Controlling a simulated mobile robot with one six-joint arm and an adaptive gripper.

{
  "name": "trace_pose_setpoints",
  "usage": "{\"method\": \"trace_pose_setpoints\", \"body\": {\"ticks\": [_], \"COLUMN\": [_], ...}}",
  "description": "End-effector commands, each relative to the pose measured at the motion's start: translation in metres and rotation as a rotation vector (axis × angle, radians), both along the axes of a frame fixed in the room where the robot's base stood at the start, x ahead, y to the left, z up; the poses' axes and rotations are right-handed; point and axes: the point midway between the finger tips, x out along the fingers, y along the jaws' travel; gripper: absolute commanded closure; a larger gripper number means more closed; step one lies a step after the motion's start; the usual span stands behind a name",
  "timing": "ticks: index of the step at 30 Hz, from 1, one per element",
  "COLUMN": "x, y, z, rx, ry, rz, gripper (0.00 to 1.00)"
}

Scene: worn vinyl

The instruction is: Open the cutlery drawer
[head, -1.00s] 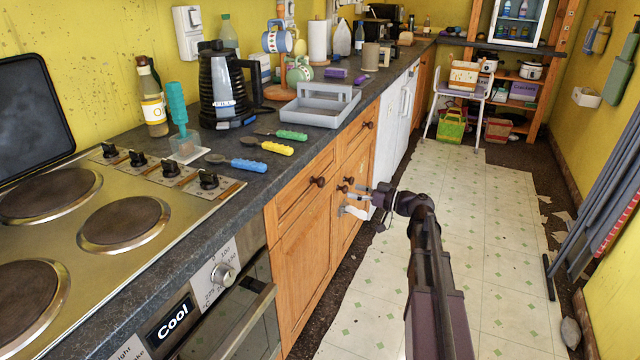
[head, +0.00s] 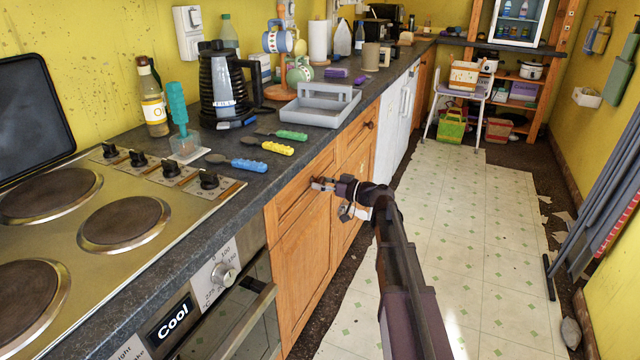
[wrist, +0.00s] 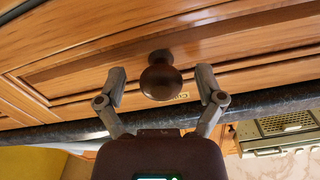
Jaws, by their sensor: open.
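The wooden drawer front (head: 300,192) sits under the worktop, just right of the oven, and is shut. Its dark round knob (wrist: 161,80) shows clearly in the wrist view, with a small pale label (wrist: 180,97) partly hidden behind it. My gripper (head: 318,184) is at this drawer front in the head view, covering most of the knob. In the wrist view my gripper (wrist: 161,76) is open, with one finger on each side of the knob and a visible gap to both.
A second wooden drawer (head: 357,138) with a dark knob lies farther along, with cupboard doors below. Cutlery with blue (head: 249,165), yellow (head: 277,148) and green handles lies on the worktop above, beside a grey tray (head: 318,117).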

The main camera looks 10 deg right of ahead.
Motion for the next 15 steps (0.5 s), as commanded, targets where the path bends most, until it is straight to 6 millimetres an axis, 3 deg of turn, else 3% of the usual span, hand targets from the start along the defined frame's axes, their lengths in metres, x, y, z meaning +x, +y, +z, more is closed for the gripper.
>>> {"method": "trace_pose_setpoints", "body": {"ticks": [7,8,15], "x": [0.0002,0.0002,0.0003], "y": [0.0003,0.0002,0.0002], "z": [0.0000,0.0000,0.0000], "rx": [0.000,0.000,0.000], "ry": [0.000,0.000,0.000], "rz": [0.000,0.000,0.000], "gripper": [0.13,0.19,0.90]}}
